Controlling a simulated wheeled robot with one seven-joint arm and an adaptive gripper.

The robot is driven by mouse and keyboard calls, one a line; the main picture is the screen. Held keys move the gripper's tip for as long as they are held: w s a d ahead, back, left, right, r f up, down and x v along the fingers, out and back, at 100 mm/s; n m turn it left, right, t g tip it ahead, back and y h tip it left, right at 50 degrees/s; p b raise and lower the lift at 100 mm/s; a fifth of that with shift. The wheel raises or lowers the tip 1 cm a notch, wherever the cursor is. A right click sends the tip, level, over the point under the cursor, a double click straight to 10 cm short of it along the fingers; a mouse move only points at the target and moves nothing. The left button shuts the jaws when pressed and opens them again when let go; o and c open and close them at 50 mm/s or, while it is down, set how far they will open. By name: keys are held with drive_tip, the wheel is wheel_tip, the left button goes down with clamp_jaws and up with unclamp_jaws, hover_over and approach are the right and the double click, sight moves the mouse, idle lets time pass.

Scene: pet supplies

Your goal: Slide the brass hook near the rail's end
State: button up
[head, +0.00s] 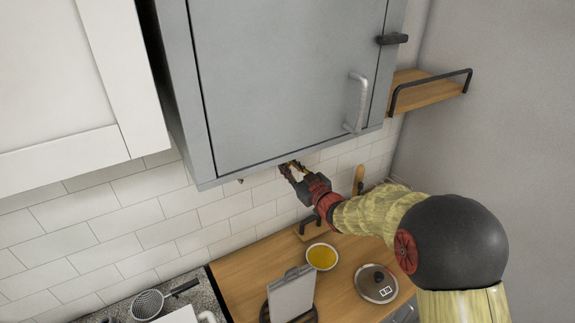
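My gripper (292,168) reaches up to the tiled wall, just under the bottom edge of the grey cabinet. A small brass-coloured piece (302,168) shows at its fingertips and looks like the brass hook. It is too small to tell whether the fingers close on it or only stand around it. The rail is not clearly seen; the cabinet's lower edge hides that stretch of wall. A tiny metal bit (240,180) shows under the cabinet to the left of my gripper and may belong to the rail.
The grey cabinet (285,80) with its bar handle (358,103) hangs close above my gripper. A wooden shelf (425,93) is on the right wall. Below, the wooden counter (245,275) carries a yellow-filled bowl (321,257), a round lidded pot (376,283) and a grey slab (292,294).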

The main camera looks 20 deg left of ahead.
clamp_jaws()
idle(0.5)
drive_tip(key=w+d+b, duration=0.1)
drive_tip(key=w+d, duration=0.4)
drive_tip(key=w, duration=0.1)
drive_tip(key=shift+w+d, duration=0.3)
drive_tip(key=shift+d, duration=0.05)
drive_tip(key=shift+o, duration=1.4)
unclamp_jaws()
drive_tip(key=shift+o, duration=0.2)
